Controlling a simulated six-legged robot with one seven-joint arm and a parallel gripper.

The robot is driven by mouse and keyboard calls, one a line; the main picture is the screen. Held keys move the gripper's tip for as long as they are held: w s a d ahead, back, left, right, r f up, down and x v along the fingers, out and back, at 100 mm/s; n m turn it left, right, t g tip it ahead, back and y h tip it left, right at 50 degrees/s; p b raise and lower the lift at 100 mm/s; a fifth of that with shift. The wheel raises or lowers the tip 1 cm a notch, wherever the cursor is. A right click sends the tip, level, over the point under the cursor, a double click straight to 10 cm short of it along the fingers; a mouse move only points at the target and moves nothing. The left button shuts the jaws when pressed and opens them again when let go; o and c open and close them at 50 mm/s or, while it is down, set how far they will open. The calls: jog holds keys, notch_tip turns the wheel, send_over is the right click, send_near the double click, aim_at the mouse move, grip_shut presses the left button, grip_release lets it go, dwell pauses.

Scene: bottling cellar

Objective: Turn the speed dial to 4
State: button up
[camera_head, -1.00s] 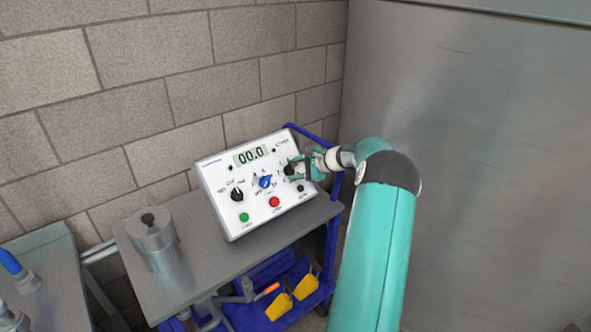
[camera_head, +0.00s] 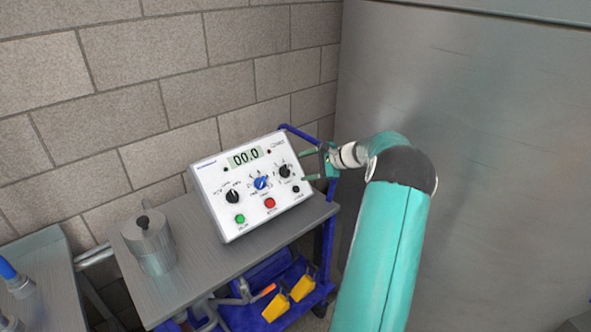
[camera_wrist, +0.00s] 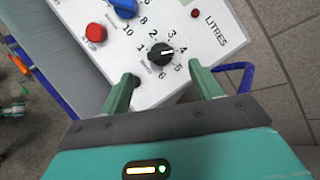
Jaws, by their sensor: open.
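A white control box (camera_head: 262,208) stands on the cart's top. Its right black dial (camera_head: 284,171) also shows in the wrist view (camera_wrist: 160,54), with numbers 1 to 6 around it. Its white pointer line points right, towards the 4. The small label beside this dial is not legible. My gripper (camera_head: 304,166) is open and empty, to the right of the dial in the head view. In the wrist view its fingertips (camera_wrist: 162,78) are spread below the dial, apart from it.
The display (camera_head: 245,156) reads 00.0. A metal pot (camera_head: 149,244) stands left; a metal wall (camera_head: 460,150) rises right.

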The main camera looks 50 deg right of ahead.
jog(key=v, duration=0.6)
jog(key=shift+s+r, duration=0.15)
jog(key=shift+s, duration=0.1)
jog(key=shift+d, duration=0.1)
jog(key=w+a+r+n+g, duration=0.1)
jog(key=a+r+n+g, duration=0.15)
jog(key=a, duration=0.85)
jog(key=w+a+r+n+g, duration=0.15)
jog(key=a+r+n, duration=0.25)
jog(key=a, duration=0.7)
jog(key=a+r+n+g, duration=0.2)
jog(key=a+r+n, duration=0.15)
jog(key=a, duration=0.85)
jog(key=s+a+n+h, duration=0.4)
jog(key=s+a+n, duration=0.8)
jog(key=s+a, duration=0.7)
jog(key=shift+s+f, duration=0.25)
jog(key=shift+f, duration=0.15)
jog(key=shift+a, duration=0.1)
